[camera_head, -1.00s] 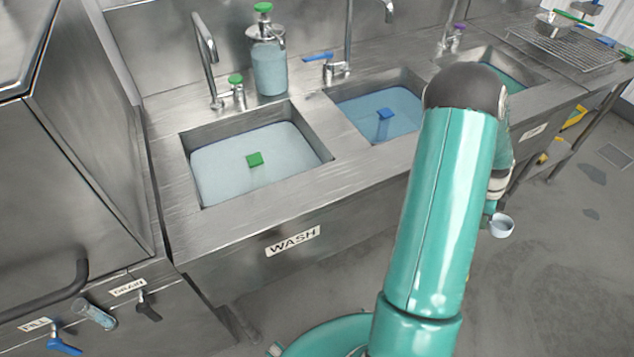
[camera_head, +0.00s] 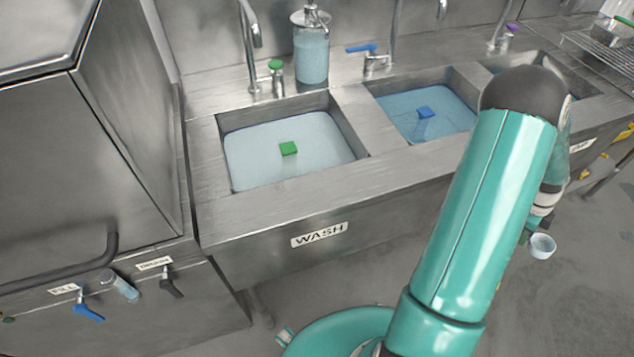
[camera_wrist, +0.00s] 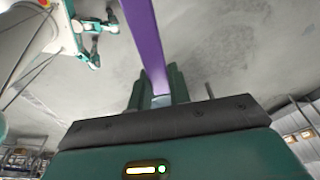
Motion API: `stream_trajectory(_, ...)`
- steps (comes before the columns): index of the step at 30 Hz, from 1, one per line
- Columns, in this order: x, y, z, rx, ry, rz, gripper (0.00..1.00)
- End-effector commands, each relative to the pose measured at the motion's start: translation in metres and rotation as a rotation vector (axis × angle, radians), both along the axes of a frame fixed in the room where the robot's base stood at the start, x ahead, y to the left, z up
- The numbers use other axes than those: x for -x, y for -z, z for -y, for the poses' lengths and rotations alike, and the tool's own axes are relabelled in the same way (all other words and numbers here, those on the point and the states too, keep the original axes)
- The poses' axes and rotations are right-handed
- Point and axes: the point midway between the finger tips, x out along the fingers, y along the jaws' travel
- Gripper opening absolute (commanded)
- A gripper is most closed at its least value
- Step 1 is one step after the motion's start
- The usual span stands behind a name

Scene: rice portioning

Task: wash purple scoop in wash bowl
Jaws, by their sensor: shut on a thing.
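The wash basin (camera_head: 240,215) is a steel sink above a WASH label, full of pale blue water with a green block (camera_head: 288,149) in it. In the wrist view my gripper (camera_wrist: 158,85) is shut on the purple handle of the scoop (camera_wrist: 144,38). In the head view the scoop's pale round cup (camera_head: 542,246) hangs over the floor at the right, in front of the sinks and apart from the wash basin. My arm hides the gripper and the handle there.
A second sink (camera_head: 420,108) with bluer water and a blue block stands right of the wash basin, and a third lies farther right. Faucets and a soap dispenser (camera_head: 311,58) line the back. A steel machine (camera_head: 80,150) stands at the left. Floor is clear at right.

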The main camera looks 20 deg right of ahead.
Motion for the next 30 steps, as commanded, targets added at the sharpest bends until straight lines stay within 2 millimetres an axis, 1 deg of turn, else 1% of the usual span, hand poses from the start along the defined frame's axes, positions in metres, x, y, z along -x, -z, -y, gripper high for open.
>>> stream_trajectory(30, -0.002, -0.089, 0.001, 0.003, -0.001, 0.001, 0.00)
